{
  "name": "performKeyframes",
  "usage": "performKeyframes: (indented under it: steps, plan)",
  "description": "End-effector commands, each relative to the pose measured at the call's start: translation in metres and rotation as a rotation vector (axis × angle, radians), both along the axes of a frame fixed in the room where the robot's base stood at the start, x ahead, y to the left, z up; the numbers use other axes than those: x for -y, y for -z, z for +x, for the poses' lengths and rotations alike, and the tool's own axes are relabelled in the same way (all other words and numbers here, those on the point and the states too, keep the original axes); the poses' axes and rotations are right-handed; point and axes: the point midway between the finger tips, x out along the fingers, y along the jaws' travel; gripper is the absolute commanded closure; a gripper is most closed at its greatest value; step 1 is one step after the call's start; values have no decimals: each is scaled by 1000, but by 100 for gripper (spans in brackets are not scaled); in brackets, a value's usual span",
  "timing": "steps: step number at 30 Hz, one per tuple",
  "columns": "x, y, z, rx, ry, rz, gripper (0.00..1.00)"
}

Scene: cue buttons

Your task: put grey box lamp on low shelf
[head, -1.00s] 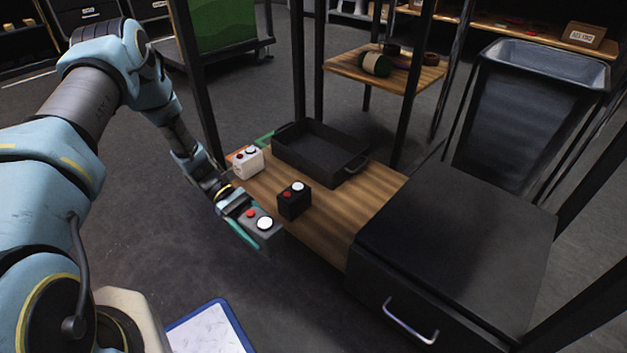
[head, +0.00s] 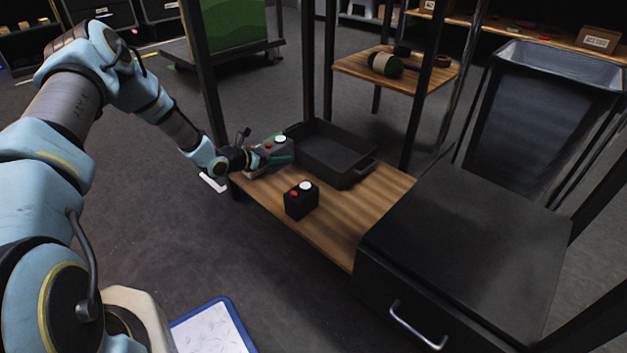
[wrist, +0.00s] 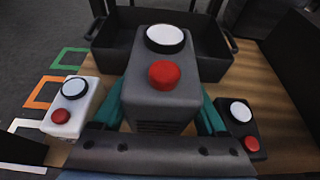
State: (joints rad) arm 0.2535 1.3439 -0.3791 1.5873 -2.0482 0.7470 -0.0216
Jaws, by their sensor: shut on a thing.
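The grey box lamp, with a red and a white button on top, is in my gripper. It shows in the head view (head: 279,150) and in the middle of the wrist view (wrist: 155,105). My gripper (head: 272,157) is shut on it, with teal fingers on both its sides, over the far left end of the wooden shelf board (head: 348,222). Whether the lamp touches the board I cannot tell. The wooden board is low, between dark posts. A second wooden shelf (head: 432,78) stands higher behind it.
A black box (head: 301,201) and a white box (wrist: 70,106), each with red and white buttons, stand on the board. The white one is mostly hidden in the head view. A black tray (head: 345,178) lies behind the lamp. A dark drawer unit (head: 465,245) is at right.

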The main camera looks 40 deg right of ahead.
Motion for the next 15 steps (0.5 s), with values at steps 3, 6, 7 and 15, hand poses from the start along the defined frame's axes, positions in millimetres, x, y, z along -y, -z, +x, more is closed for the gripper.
performKeyframes:
  steps: [3, 6, 7, 15]
  plan:
    - [1, 17, 1, 0, -4, -2, 100]
    - [1, 36, 0, 0, -4, -2, 100]
    - [1, 41, 1, 0, -4, -2, 100]
    - [1, 69, 1, 2, -3, -3, 100]
